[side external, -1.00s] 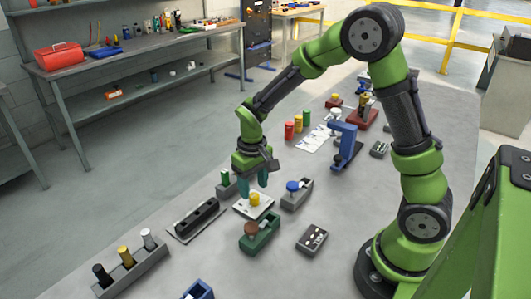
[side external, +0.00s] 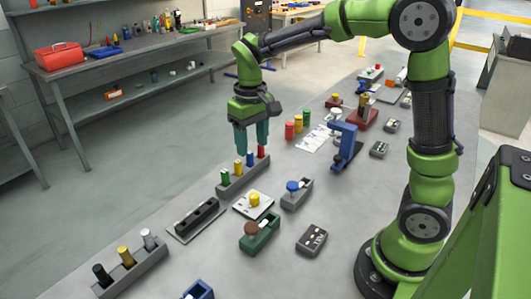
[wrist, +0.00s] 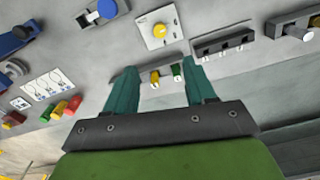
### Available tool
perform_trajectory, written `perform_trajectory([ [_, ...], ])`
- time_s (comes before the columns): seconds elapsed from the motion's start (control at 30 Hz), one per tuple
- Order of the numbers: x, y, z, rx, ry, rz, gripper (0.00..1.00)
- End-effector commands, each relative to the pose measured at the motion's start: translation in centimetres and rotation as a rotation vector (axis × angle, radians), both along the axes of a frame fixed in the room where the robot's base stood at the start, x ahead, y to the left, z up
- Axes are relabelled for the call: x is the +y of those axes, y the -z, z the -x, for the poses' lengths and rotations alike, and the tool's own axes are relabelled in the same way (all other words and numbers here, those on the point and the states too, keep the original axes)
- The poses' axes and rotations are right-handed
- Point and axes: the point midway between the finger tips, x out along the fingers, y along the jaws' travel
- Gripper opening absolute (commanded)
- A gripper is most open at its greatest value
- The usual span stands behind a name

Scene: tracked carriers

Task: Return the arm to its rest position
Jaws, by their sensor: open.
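My gripper (side external: 251,145) hangs fingers down in the side view, its teal fingers apart and nothing seen between them. It is above the table, in front of or over a grey carrier (side external: 232,183) with upright green, yellow, blue and red pegs; the exact height gap cannot be told. In the wrist view the open fingers (wrist: 163,76) frame part of that carrier, with a yellow peg (wrist: 155,77) and a green peg (wrist: 177,72) showing; the rest of it is hidden by my gripper.
A white plate with a yellow knob (side external: 255,200), a dark slotted block (side external: 197,217), a green block with a brown knob (side external: 260,233) and a blue-knobbed grey carrier (side external: 297,192) stand close by. A blue stand (side external: 345,147) rises to the right.

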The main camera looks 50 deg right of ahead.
Motion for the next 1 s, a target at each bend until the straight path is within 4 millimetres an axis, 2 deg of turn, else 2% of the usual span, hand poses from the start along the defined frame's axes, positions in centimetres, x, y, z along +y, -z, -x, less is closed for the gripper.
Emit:
perform_trajectory([
  [0.13,0.0,0.3,-0.2,-0.014,0.013,-0.002,0.55],
  [0.2,0.4,0.9,0.5,-0.023,0.026,-0.017,0.55],
  [0.37,1.5,-0.6,3.7,-0.136,0.067,-0.079,0.55],
  [0.7,3.1,-3.9,11.8,-0.454,0.158,-0.204,0.55],
  [0.83,3.4,-4.5,13.8,-0.54,0.169,-0.225,0.55],
  [1.0,3.4,-5.5,14.8,-0.601,0.168,-0.231,0.55],
])
